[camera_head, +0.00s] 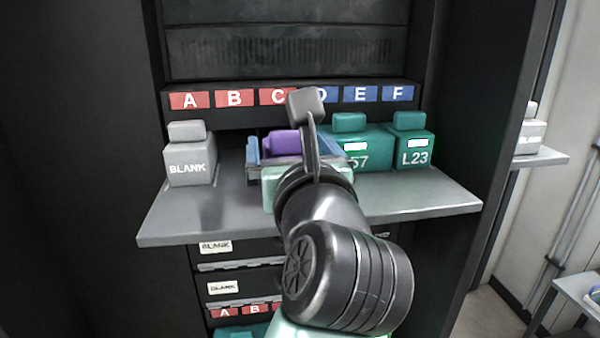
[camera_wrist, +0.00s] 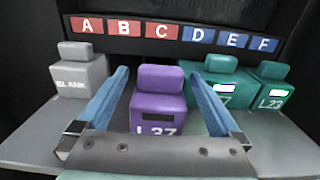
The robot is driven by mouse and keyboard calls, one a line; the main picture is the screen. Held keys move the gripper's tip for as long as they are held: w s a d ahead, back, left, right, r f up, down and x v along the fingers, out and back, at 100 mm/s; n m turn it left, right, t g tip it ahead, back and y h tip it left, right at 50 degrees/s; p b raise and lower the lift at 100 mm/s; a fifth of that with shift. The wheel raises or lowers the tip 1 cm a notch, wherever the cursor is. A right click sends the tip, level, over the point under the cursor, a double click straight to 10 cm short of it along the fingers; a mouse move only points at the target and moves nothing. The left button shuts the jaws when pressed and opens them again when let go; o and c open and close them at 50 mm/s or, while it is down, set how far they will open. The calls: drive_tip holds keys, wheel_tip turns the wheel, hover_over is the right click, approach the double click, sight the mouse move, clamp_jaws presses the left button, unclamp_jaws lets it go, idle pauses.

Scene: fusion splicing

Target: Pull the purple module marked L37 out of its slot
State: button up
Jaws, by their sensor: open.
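The purple module (camera_wrist: 158,103) marked L37 stands upright in the row on the grey shelf, below the label C, in the wrist view. In the head view only its purple top (camera_head: 284,142) shows; my arm and gripper hide the rest. My gripper (camera_wrist: 158,90) is open. Its two blue fingers reach forward on either side of the purple module, with a gap on the left; the right finger is close to its right side. In the head view the gripper (camera_head: 296,150) is in front of the module.
A grey BLANK module (camera_head: 189,160) stands at left. A green module ending in 7 (camera_head: 360,150) stands right of the purple one, close to the right finger, and green L23 (camera_head: 413,148) beyond it. A labelled strip A to F (camera_head: 234,98) runs above. The shelf (camera_head: 170,215) has bare space at left front.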

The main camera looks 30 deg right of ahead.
drive_tip(key=b+v, duration=0.6)
drive_tip(key=v, duration=0.5)
drive_tip(key=shift+s+a, duration=0.2)
drive_tip(key=shift+s, duration=0.15)
